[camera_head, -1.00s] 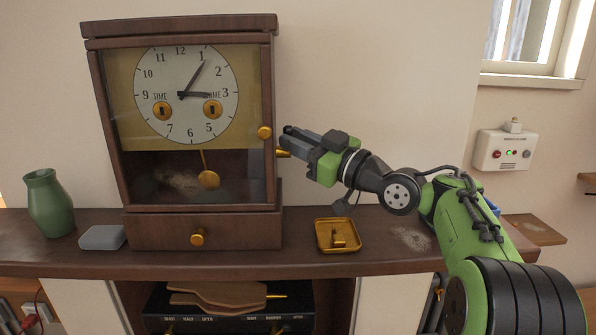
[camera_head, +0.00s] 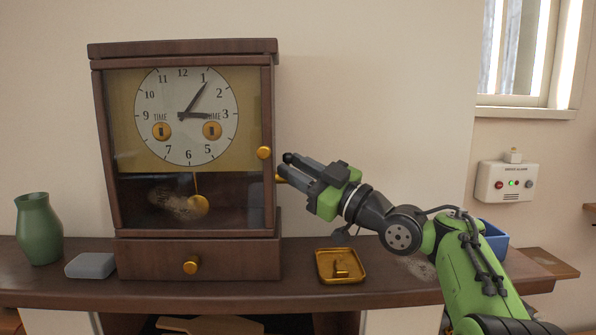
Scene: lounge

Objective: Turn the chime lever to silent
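The wooden clock (camera_head: 188,246) stands on a shelf at the left of centre, with its glass front door (camera_head: 143,190) shut. A small brass lever (camera_head: 281,179) sticks out from the clock's right side, a little below the round brass door knob (camera_head: 263,153). Its inner end is beside the case edge, and I cannot tell its exact setting. My gripper (camera_head: 293,165) is just right of the clock, with its fingertips close by and slightly above the lever. I cannot tell whether they touch it. The gap between the fingers is not clear.
A brass tray (camera_head: 321,273) holding a small brass key-like piece lies right of the clock. A green vase (camera_head: 39,230) and a grey box (camera_head: 91,265) stand at the left. A blue container (camera_head: 495,233) is partly behind my arm. A wall box (camera_head: 505,182) hangs at the right.

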